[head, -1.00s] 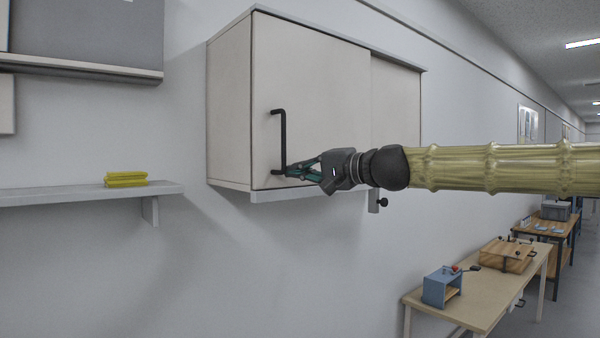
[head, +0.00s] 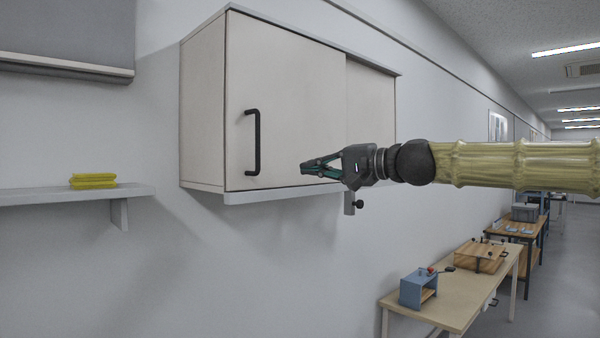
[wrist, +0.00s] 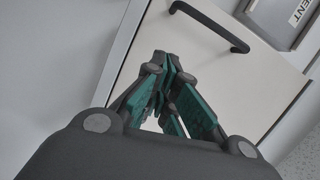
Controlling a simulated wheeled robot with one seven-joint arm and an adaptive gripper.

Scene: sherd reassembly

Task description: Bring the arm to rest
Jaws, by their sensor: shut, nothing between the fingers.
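My gripper (head: 304,168) is in front of the white wall cabinet (head: 290,100) in the head view, to the right of the cabinet's black handle (head: 256,142) and apart from it. Its fingers are shut with nothing between them. In the wrist view the teal-padded fingers (wrist: 168,58) come together at the tips, and the black handle (wrist: 212,27) is beyond them on the white door. My arm extends in from the right edge of the head view, about level.
A grey shelf (head: 60,195) at left holds folded yellow cloths (head: 93,181). A black knob (head: 359,204) is below the cabinet. At lower right, a table (head: 440,302) bears a blue box (head: 417,290) and a wooden box (head: 478,258). The aisle floor (head: 555,270) is clear.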

